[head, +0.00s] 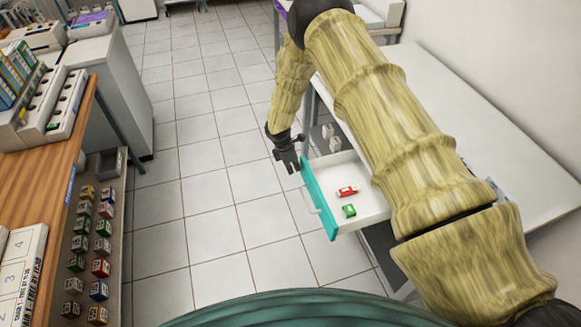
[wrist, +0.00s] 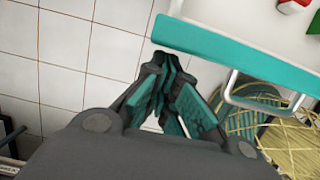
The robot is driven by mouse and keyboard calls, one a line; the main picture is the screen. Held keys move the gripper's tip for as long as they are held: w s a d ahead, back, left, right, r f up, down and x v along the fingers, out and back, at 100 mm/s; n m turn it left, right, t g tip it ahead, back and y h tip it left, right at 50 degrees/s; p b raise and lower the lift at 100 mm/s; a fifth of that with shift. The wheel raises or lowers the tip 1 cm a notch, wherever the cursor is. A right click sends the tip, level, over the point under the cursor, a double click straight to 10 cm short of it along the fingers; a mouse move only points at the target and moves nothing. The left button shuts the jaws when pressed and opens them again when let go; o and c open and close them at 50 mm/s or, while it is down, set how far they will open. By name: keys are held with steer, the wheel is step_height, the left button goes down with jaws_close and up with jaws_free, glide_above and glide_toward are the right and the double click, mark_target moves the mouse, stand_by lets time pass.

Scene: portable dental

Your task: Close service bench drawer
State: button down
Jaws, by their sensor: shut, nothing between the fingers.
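The service bench drawer (head: 320,203) is pulled out from under the white bench (head: 470,110). It has a teal front and a pale handle (head: 310,196). A red item (head: 347,191) and a green item (head: 349,210) lie inside it. My gripper (head: 291,168) is shut and empty at the far end of the drawer front. In the wrist view, the closed fingertips (wrist: 160,60) are close to the end of the teal front (wrist: 235,50); I cannot tell whether they touch. The handle also shows there (wrist: 262,98), to the right of the fingers. My arm hides part of the bench.
A wooden counter (head: 60,165) with boxes and equipment stands at the left. Below its edge, a grey tray (head: 128,190) holds several small coloured boxes. The tiled floor (head: 200,150) between counter and drawer is clear. A white wall (head: 500,50) is at the right.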

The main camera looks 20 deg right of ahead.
steer(key=shift+d, duration=0.1)
steer(key=b, duration=0.4)
glide_above(340, 164)
steer(key=a, duration=0.1)
steer(key=shift+s+a, duration=0.1)
steer(key=shift+a, duration=0.1)
